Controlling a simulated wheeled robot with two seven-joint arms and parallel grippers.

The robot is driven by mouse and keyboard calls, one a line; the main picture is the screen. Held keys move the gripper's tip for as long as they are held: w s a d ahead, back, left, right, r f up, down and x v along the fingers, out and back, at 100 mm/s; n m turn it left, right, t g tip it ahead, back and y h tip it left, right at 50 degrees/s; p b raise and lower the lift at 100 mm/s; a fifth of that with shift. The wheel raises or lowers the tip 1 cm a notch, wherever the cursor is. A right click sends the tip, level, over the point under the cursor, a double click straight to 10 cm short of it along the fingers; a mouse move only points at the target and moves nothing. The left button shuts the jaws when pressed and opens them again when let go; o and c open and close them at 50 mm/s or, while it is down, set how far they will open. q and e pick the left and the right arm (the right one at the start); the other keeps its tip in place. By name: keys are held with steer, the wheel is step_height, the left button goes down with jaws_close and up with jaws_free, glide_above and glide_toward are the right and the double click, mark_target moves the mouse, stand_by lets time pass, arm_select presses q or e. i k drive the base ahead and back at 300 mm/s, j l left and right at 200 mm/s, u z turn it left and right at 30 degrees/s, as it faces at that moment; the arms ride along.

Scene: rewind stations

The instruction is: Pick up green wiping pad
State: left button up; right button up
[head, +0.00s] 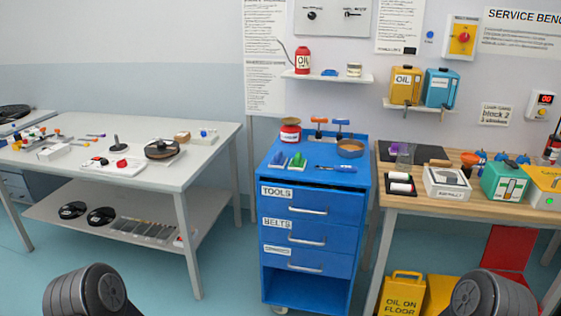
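A small green piece (298,160) sits on top of the blue tool cart (314,205), beside a small blue piece (280,160). It may be the green wiping pad, but it is too small to tell for sure. No gripper touches it. Only dark rounded parts of my own arms show at the bottom left and bottom right. Both of my grippers are out of view, so their state is hidden.
The cart top also holds a red-and-white can (290,132), a brown bowl (350,148) and small tools. A grey table (200,150) stands left, a wooden workbench (425,205) with a green box (503,182) right. A yellow floor sign (403,295) stands below the bench.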

mark_target(297, 163)
steer(key=i+j+z, duration=0.15)
steer(key=i+z, duration=0.2)
steer(key=i+j+z, duration=0.35)
steer(key=i, duration=0.15)
steer(key=i+j+z, duration=0.35)
